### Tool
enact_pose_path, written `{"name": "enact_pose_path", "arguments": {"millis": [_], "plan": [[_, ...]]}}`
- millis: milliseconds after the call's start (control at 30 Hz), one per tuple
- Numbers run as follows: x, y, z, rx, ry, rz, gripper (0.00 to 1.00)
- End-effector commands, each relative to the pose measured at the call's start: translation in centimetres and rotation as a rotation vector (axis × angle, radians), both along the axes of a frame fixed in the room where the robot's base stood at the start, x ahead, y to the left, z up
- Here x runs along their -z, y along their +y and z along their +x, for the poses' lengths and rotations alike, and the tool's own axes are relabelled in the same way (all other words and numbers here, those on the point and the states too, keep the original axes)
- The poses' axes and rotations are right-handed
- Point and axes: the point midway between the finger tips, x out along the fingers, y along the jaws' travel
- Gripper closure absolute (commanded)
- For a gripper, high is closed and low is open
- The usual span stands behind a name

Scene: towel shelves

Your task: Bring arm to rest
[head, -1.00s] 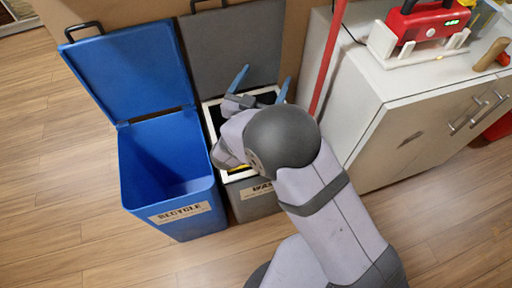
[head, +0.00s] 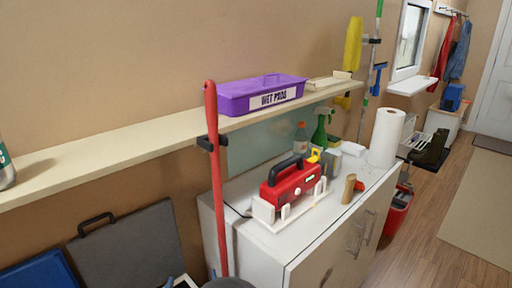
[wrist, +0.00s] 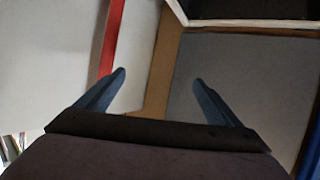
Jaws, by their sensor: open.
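My gripper (wrist: 160,82) shows in the wrist view with its two blue fingers spread wide and nothing between them. In that view it faces the grey bin lid (wrist: 235,85), with the red pole (wrist: 112,38) and the white cabinet side (wrist: 50,60) to the left. In the head view only a small part of my arm shows at the bottom edge, near the grey lid (head: 125,245); most of the arm is out of the picture.
A white cabinet (head: 260,240) carries a red device (head: 292,187), bottles and a paper towel roll (head: 386,138). A wall shelf (head: 110,152) holds a purple box (head: 262,95). The red pole (head: 214,190) stands before the shelf. A blue lid (head: 38,274) is at lower left.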

Motion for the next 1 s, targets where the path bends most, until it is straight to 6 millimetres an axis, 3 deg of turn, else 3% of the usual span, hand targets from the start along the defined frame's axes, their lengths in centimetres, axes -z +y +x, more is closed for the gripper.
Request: {"name": "enact_pose_path", "arguments": {"millis": [33, 167, 400, 600, 800, 1000], "plan": [[-0.6, -1.9, 0.0, -0.006, 0.078, -0.021, 0.13], [1.3, -6.3, -1.6, -0.038, 0.301, -0.065, 0.13], [3.5, -15.1, -6.6, -0.040, 0.677, -0.067, 0.13], [4.1, -22.7, -11.1, 0.023, 0.898, -0.044, 0.13], [4.0, -28.9, -16.1, 0.118, 1.055, -0.056, 0.13], [4.0, -33.8, -21.0, 0.226, 1.176, -0.076, 0.13]]}}
